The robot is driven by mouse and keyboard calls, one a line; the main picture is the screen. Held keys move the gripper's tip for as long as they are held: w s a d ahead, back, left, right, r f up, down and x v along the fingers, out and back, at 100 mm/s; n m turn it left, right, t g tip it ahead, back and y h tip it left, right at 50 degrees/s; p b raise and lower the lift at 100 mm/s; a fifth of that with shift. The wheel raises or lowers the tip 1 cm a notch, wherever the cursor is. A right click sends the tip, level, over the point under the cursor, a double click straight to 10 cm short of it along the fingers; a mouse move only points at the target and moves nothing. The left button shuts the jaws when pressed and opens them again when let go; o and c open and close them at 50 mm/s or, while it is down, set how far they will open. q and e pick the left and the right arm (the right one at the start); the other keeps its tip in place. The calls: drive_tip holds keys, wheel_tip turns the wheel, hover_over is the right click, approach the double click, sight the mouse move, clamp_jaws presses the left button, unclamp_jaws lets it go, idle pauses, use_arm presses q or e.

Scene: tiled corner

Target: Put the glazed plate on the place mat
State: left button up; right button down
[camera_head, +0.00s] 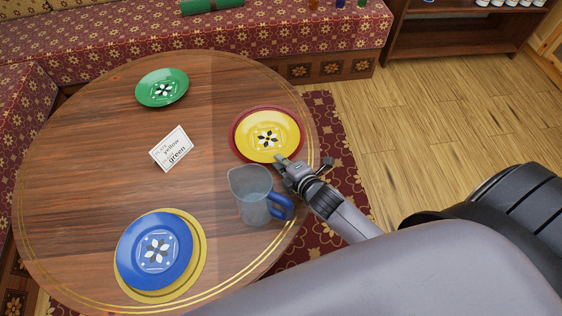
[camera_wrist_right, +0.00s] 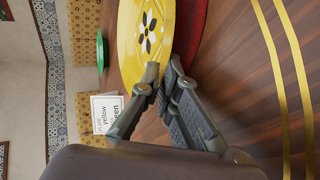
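A yellow glazed plate (camera_head: 268,136) with a dark flower lies over a round red mat (camera_head: 236,143) at the table's right. A blue plate (camera_head: 155,248) lies over a round yellow mat (camera_head: 197,268) at the front, and a green plate (camera_head: 162,87) sits at the back left. My right gripper (camera_head: 282,163) is at the yellow plate's near rim. In the right wrist view the fingers (camera_wrist_right: 162,72) are close together with the rim of the yellow plate (camera_wrist_right: 142,35) between them. I cannot tell whether the plate is raised. My left gripper is not in view.
A white card (camera_head: 171,148) reading "yellow" and "green" is near the table's middle. The round wooden table (camera_head: 90,165) is bare on its left.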

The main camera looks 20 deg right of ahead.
drive_tip(key=shift+w+f, duration=0.1)
drive_tip(key=shift+f, duration=0.05)
drive_tip(key=c, duration=2.3)
unclamp_jaws()
drive_tip(key=shift+f, duration=0.15)
drive_tip(key=shift+o, duration=1.1)
drive_tip(key=shift+r, duration=0.2)
drive_tip(key=v, duration=1.2)
drive_tip(key=shift+p, duration=0.3)
